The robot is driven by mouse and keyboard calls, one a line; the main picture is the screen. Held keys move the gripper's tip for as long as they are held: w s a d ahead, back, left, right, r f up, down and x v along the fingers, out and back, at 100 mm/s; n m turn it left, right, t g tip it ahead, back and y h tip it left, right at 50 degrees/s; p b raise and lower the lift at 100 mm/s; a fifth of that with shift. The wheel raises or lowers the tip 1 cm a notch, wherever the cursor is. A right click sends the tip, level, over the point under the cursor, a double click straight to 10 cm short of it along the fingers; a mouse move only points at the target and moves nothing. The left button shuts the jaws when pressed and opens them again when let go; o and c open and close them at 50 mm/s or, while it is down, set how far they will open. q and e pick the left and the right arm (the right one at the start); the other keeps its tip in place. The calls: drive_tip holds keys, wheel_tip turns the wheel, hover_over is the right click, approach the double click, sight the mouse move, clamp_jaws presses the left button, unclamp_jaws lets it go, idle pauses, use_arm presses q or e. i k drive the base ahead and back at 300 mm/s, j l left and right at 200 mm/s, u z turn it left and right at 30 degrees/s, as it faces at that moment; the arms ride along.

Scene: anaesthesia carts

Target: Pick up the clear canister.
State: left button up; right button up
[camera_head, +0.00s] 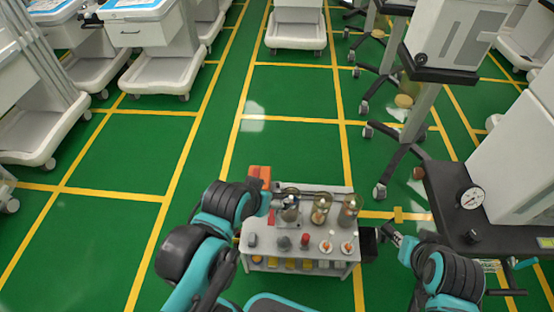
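Three glass-like canisters stand in a row along the back of a small grey cart. The left canister (289,210) looks clear and greyish, the middle canister (321,210) has something orange inside, and the right canister (349,211) looks brownish. My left gripper (284,193) reaches in from the left at the top of the left canister. It partly covers that canister, and I cannot tell whether it touches it or how its fingers are set. My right gripper (383,232) is right of the cart, apart from the canisters. Its fingers are too small and dark to read.
The grey cart (262,240) also carries small red, dark and white-orange items in front, with yellow items below. An orange block (260,174) is by my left wrist. A dark-topped unit with a gauge (472,198) stands close on the right. Green floor behind the cart is clear.

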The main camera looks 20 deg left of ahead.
sight(319, 216)
drive_tip(key=k+l, duration=0.1)
drive_tip(key=k, duration=1.05)
